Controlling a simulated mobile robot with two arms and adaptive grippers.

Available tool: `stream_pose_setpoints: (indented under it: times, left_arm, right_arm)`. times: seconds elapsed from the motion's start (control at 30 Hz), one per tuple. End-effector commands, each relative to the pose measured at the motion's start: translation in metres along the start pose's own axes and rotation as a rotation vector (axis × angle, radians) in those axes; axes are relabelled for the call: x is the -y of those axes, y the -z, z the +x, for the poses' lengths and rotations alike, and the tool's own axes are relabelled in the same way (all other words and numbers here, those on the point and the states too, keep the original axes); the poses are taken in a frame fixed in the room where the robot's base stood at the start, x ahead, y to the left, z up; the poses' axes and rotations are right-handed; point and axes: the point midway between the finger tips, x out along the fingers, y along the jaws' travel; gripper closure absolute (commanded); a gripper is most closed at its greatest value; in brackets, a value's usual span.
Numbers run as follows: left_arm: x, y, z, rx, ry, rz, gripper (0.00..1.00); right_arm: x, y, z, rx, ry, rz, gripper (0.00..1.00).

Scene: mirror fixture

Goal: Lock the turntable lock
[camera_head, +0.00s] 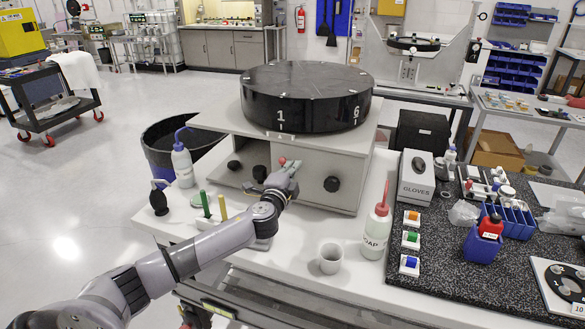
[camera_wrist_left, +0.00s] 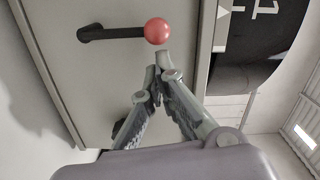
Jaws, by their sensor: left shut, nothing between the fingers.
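The black turntable drum (camera_head: 305,95), marked 1 and 6, sits on a grey box (camera_head: 345,165) on the white table. The lock lever shows in the left wrist view as a black arm (camera_wrist_left: 115,33) with a red ball knob (camera_wrist_left: 157,31) on the box's front panel. In the head view the red knob (camera_head: 282,161) shows just at my gripper's tips. My left gripper (camera_head: 289,168) is shut and empty in front of the panel. In the left wrist view its fingertips (camera_wrist_left: 161,62) are close by the red knob; I cannot tell whether they touch. My right gripper is out of view.
A wash bottle (camera_head: 182,163) and green and yellow sticks (camera_head: 222,207) stand left of my arm.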

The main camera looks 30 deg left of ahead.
Motion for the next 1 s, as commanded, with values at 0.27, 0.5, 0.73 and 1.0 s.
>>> stream_pose_setpoints:
  times: [0.27,0.5,0.73,1.0]
  left_arm:
    - [0.0,-0.001,0.0,0.0,-0.001,-0.012,1.0]
    - [0.003,-0.004,0.0,0.0,-0.003,-0.06,1.0]
    - [0.004,-0.006,0.0,0.0,-0.005,-0.094,1.0]
    - [0.008,-0.011,0.0,0.0,-0.007,-0.157,1.0]
  right_arm:
    - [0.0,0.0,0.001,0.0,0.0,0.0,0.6]
    - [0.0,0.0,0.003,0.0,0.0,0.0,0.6]
    - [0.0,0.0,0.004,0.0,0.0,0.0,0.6]
    - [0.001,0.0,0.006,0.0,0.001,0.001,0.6]
